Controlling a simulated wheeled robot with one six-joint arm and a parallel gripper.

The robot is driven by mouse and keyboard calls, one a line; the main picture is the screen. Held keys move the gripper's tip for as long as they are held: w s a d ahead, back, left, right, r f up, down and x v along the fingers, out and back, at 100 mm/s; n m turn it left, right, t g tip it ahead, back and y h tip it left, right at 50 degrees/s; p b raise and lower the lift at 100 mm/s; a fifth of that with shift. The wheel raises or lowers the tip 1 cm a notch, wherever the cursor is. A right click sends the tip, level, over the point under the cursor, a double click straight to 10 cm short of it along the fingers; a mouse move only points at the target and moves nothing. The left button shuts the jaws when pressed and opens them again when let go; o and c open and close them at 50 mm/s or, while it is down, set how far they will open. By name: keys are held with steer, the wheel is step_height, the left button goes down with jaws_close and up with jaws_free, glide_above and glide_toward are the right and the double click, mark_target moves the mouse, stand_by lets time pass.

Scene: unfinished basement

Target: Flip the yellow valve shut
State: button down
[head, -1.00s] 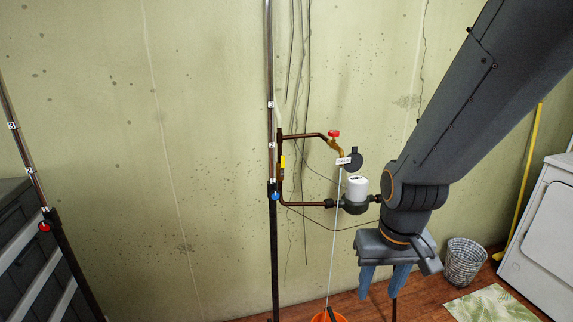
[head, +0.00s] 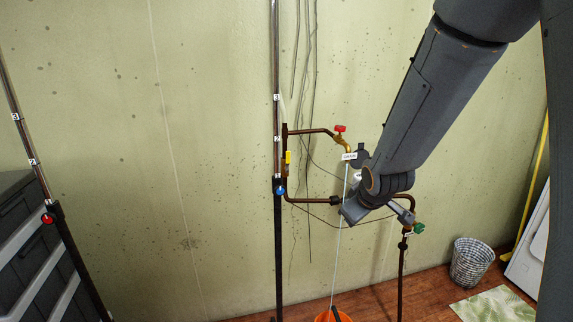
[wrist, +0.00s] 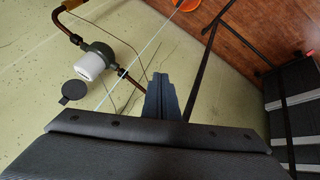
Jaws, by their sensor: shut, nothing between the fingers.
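The yellow valve (head: 288,158) is a small yellow handle on the upright part of the copper pipe loop, left of centre in the head view. The handle stands upright, along the pipe. My gripper (head: 355,212) is to the right of it and lower, in front of the loop's lower pipe, clear of the valve. In the wrist view the fingers of my gripper (wrist: 163,80) are together and empty. I cannot make out the yellow valve there.
A red valve (head: 340,128) with a tag sits upper right of the yellow one, a blue knob (head: 280,190) below it, a green handle (head: 418,228) at right. A white-capped meter (wrist: 92,63) is near my gripper. An orange bucket (head: 322,318) and a basket (head: 470,262) stand below.

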steer(key=w+a+n+t+y+b, duration=0.1)
steer(key=w+a+n+t, duration=0.3)
steer(key=w, duration=0.6)
steer(key=n+t+y+b, duration=0.35)
steer(key=n+y, duration=0.45)
steer(key=n, duration=0.5)
glide_toward(288, 162)
steer(key=s+a+r, duration=0.1)
steer(key=s+a, duration=0.3)
steer(key=shift+w+a+r+n+y+p, duration=0.2)
steer(key=shift+r+n+y+p, duration=0.15)
steer(key=shift+p, duration=0.1)
steer(key=shift+w, duration=0.1)
steer(key=w+a+p, duration=0.1)
steer(key=w+p, duration=0.3)
steer(key=w, duration=0.5)
steer(key=shift+a, duration=0.35)
steer(key=shift+a, duration=0.1)
